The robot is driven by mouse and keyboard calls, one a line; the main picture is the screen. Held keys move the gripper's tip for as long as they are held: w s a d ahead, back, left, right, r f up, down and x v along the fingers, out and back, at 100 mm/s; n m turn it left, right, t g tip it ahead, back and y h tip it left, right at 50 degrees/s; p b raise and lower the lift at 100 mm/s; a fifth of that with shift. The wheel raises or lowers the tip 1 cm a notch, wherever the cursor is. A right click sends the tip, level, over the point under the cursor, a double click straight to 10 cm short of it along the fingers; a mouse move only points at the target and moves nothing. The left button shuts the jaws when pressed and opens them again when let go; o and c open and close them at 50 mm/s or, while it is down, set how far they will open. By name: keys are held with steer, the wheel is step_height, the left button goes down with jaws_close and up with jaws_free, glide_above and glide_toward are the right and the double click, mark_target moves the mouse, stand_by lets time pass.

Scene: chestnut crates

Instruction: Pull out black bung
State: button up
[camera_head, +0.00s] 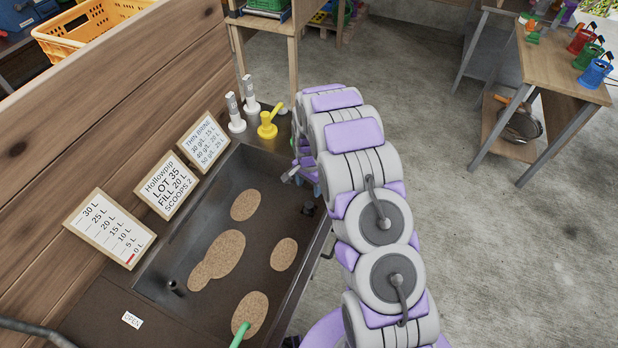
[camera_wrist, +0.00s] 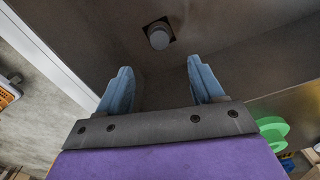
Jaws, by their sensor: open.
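In the head view a small dark knob, which looks like the black bung (camera_head: 308,209), sits low in the grey trough (camera_head: 172,249) by its right wall. In the wrist view a round grey-topped plug (camera_wrist: 158,38) stands in a dark square recess, beyond and between my fingertips; it looks like the same bung. My gripper (camera_wrist: 160,78) is open, its two blue fingers apart with nothing between them. The fingers do not touch the plug. In the head view my arm covers most of my gripper, near the trough's far right edge.
Brown speckled patches (camera_head: 244,205) lie in the trough. A dark upright pipe (camera_head: 173,287) stands at its left end, and a green tube (camera_head: 240,334) at the front. Signs (camera_head: 110,228) lean along the wooden wall.

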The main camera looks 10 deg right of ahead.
mark_target(309, 204)
step_height(309, 204, down, 13)
steer(key=shift+r+b, duration=0.15)
steer(key=shift+b, duration=1.05)
jaws_close()
steer(key=shift+r+p, duration=0.3)
steer(key=shift+r, duration=0.35)
stand_by(0.5)
steer(key=c, duration=0.7)
jaws_free()
jaws_close()
steer(key=shift+r, duration=0.1)
